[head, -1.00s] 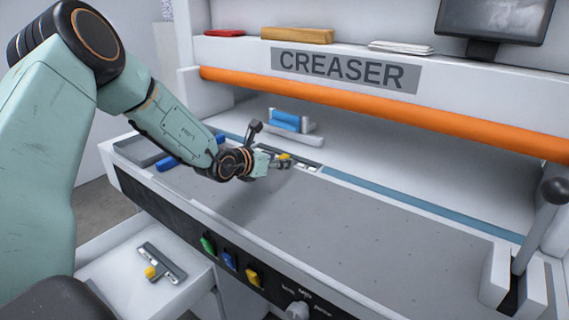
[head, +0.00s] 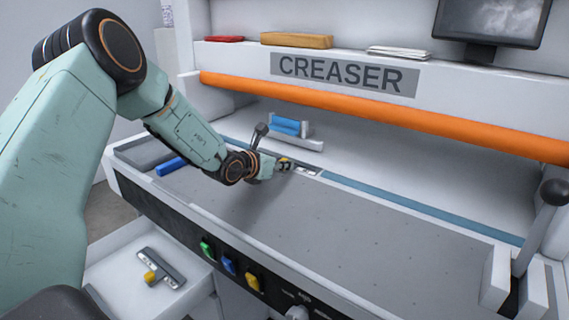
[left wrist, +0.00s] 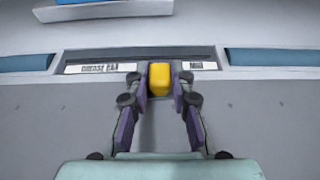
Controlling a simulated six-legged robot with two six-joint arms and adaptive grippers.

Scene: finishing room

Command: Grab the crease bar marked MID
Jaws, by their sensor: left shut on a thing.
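The crease bar (left wrist: 97,68) lies in the slot along the back of the grey bed. In the left wrist view its white labels read CREASE BAR on the left and, in small blurred letters, what looks like MID on the right. A yellow knob (left wrist: 160,79) stands at its middle. My left gripper (left wrist: 160,88) is shut on this knob, one finger on each side. In the head view the left gripper (head: 284,165) is at the slot, and its fingers hide part of the bar. My right gripper is not in view.
Another bar with a yellow knob (head: 160,268) lies on the white shelf at lower left. A blue block on a pale piece (head: 290,127) sits just behind the slot. The orange beam (head: 380,115) crosses above. A lever (head: 550,200) stands at right. The grey bed's middle is clear.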

